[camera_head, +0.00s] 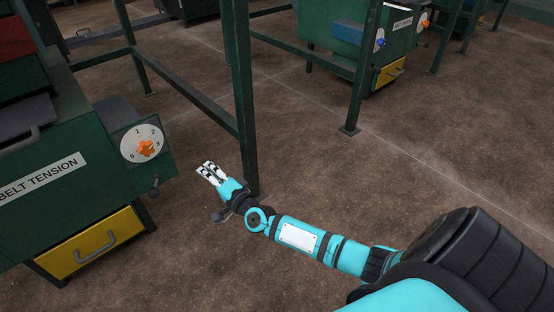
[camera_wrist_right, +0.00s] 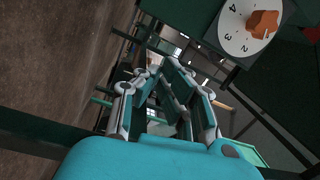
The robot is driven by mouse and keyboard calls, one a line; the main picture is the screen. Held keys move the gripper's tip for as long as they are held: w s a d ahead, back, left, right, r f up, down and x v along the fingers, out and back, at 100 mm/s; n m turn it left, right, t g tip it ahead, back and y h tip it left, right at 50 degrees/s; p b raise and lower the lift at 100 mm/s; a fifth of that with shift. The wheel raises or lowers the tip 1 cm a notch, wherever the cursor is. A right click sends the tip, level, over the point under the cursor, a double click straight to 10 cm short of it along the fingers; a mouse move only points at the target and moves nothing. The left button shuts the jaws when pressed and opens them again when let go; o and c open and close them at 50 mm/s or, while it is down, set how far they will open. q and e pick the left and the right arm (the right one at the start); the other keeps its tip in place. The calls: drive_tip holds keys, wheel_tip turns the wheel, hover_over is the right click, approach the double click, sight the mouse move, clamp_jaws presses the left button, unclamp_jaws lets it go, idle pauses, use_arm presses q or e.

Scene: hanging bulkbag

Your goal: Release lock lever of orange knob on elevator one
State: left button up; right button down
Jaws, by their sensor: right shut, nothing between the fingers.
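An orange knob (camera_head: 146,148) sits on a white numbered dial (camera_head: 130,142) on the side box of the near green machine. It also shows at the upper right of the right wrist view (camera_wrist_right: 262,23). A small dark lever (camera_head: 154,189) sticks out below the dial, near the box's lower edge. My right gripper (camera_head: 208,171) is shut and empty, apart from the box and to the right of the dial and lever. Its fingers (camera_wrist_right: 168,92) show in the middle of the right wrist view. My left gripper is out of view. No "elevator one" label is readable.
The near machine has a "BELT TENSION" label (camera_head: 40,177) and a yellow drawer (camera_head: 92,242). A green frame post (camera_head: 243,100) stands just behind my right gripper. Another machine with blue (camera_head: 379,43) and orange (camera_head: 425,23) knobs stands farther back. Floor at the right is clear.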

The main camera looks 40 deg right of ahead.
drive_tip(key=s+r+n+g+p, duration=0.2)
drive_tip(key=s+p, duration=0.7)
drive_tip(key=p, duration=0.6)
drive_tip(key=s+r+n+g+p, duration=0.3)
drive_tip(key=s+n+g+p, duration=0.2)
drive_tip(key=s+p, duration=0.5)
drive_tip(key=s+d+r+n+g+h+p, duration=0.1)
drive_tip(key=s+p, duration=0.8)
drive_tip(key=p, duration=1.1)
drive_tip(key=r+n+g, duration=0.1)
drive_tip(key=n+g, duration=0.1)
drive_tip(key=n, duration=0.1)
drive_tip(key=shift+s+r+g+p, duration=0.25)
drive_tip(key=shift+s+g+p, duration=0.05)
drive_tip(key=shift+s+p, duration=0.1)
drive_tip(key=shift+d, duration=0.1)
